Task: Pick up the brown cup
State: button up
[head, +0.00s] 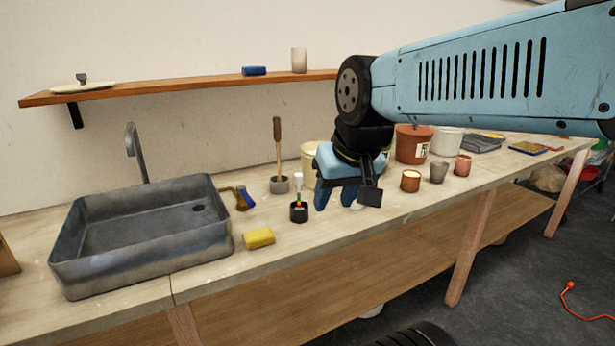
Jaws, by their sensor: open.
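A small brown cup (410,182) with a pale inside stands upright on the workbench (330,237), right of my gripper. A grey cup (439,172) and a reddish-brown cup (463,165) stand in a row to its right. My gripper (336,198) points down over the bench, left of the brown cup and apart from it. Its blue fingers are open, and nothing shows between them. My gripper partly hides a cream bucket (308,158) behind it.
A black pot (299,212) with a brush and a grey holder (279,184) with a wooden-handled tool stand left of my gripper. A yellow sponge (258,238) lies near the sink (140,240). A large terracotta pot (410,146) and white pot (446,141) stand behind the cups.

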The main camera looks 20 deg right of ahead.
aim_at(410, 182)
jog(key=z, duration=0.35)
jog(key=i, duration=0.6)
jog(key=z, duration=0.95)
